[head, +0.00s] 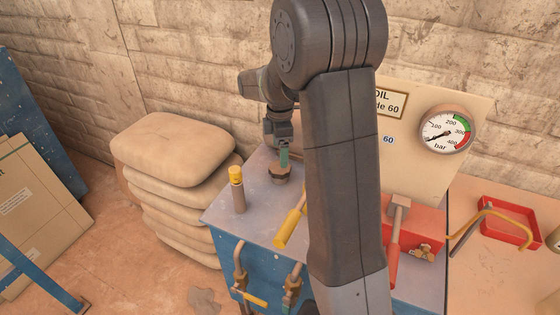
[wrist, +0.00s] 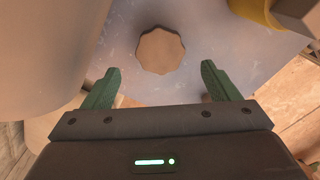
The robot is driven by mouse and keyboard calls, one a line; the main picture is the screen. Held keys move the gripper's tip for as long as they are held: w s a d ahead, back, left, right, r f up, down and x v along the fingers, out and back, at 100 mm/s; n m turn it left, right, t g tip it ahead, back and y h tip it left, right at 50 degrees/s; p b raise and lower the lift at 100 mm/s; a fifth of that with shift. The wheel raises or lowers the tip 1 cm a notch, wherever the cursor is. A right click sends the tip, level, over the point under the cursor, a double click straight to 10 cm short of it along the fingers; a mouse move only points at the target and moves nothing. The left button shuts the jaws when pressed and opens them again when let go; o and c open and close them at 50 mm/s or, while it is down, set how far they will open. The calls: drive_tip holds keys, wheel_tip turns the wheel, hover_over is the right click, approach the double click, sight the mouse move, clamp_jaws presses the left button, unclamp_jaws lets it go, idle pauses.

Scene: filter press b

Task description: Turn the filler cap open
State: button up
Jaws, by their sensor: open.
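The filler cap (head: 280,177) is a small brown many-sided cap on the light grey top of the blue machine (head: 232,216). In the wrist view the cap (wrist: 160,51) lies centred between the lines of the two fingers, just beyond their tips. My gripper (head: 283,157) points down with its green fingers close above the cap in the head view. In the wrist view my gripper (wrist: 159,68) is open and empty, its fingers spread wider than the cap. I cannot tell whether a finger touches the cap.
A yellow-topped post (head: 237,188) and a yellow handle (head: 291,226) stand near the cap. A pressure gauge (head: 447,129) is on the back panel. A red-handled lever (head: 394,245) is at right. Stacked sacks (head: 175,150) stand left. My arm hides part of the machine.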

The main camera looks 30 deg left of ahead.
sight(280, 169)
wheel_tip(280, 169, up, 8)
drive_tip(key=shift+f, duration=0.15)
idle(0.3)
wheel_tip(280, 169, down, 14)
idle(0.6)
